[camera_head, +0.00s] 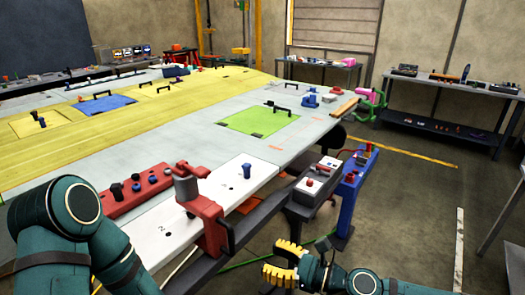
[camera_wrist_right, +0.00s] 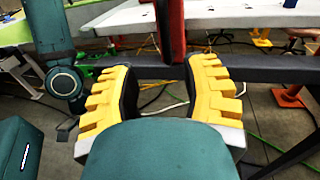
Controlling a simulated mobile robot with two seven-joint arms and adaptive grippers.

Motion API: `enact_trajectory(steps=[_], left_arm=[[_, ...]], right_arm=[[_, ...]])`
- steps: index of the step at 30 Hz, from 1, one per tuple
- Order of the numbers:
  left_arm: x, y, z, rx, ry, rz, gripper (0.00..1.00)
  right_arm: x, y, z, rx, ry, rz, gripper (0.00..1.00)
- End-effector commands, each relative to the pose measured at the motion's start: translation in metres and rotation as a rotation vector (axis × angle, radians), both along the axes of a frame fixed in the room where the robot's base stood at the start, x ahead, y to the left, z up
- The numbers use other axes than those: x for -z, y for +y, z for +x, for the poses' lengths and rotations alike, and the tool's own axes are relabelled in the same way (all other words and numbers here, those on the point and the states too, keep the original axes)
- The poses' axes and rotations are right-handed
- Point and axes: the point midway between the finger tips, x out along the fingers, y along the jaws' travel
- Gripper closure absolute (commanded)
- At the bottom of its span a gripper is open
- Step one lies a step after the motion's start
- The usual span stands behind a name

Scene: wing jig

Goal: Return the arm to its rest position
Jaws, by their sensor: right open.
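My right gripper (camera_head: 282,261) is low in front of the wing jig, at the bottom middle of the head view. Its yellow toothed fingers are apart. The right wrist view shows the gripper (camera_wrist_right: 160,85) with an empty gap between the fingers. A red upright part (camera_wrist_right: 171,32) shows beyond that gap; I see no contact with it. My left arm (camera_head: 72,215) fills the lower left of the head view. Its gripper is not in view.
A red clamp (camera_head: 210,225) stands on the jig's near edge, beside a white panel (camera_head: 245,185). A grey box with buttons (camera_head: 312,187) and a blue stand (camera_head: 354,185) are right of it. Open floor (camera_head: 410,215) lies to the right. Cables run below the jig.

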Motion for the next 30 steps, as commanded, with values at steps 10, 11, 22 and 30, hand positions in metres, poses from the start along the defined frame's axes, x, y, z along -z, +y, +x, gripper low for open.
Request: enact_trajectory(steps=[10, 11, 22, 30], left_arm=[[0.000, 0.000, 0.000, 0.000, 0.000, 0.000, 0.43], [0.000, 0.000, 0.000, 0.000, 0.000, 0.000, 0.43], [0.000, 0.000, 0.000, 0.000, 0.000, 0.000, 0.43], [0.000, 0.000, 0.000, 0.000, 0.000, 0.000, 0.43]], right_arm=[[0.130, 0.073, -0.077, -0.339, -0.274, -0.504, 0.54], [0.143, 0.073, -0.085, -0.377, -0.311, -0.557, 0.54], [0.243, -0.007, -0.120, -0.864, -0.840, -1.188, 0.54], [0.250, -0.059, -0.108, -1.072, -1.052, -1.413, 0.54]])
